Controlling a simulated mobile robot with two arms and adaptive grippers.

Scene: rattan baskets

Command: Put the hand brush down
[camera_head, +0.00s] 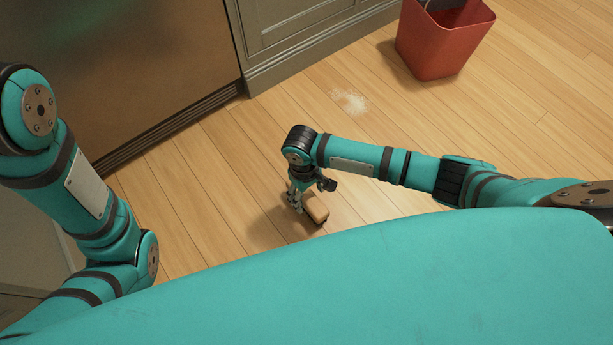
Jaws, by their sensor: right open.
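The hand brush (316,208) is on the wooden floor in the middle of the view, its light wooden back showing and a dark edge along its lower side. My right gripper (304,199) is right at the brush, pointing down, with its fingers open around or beside the brush's near-left part. The arm hides part of the brush, and I cannot tell whether the fingers touch it. My left arm comes in at the left, and its gripper is out of view.
A red bin (440,45) stands on the floor at the upper right. A patch of white crumbs or powder (349,101) lies on the floor near a grey-green cabinet (300,30). A brown metallic appliance front (110,70) fills the upper left. The floor around the brush is clear.

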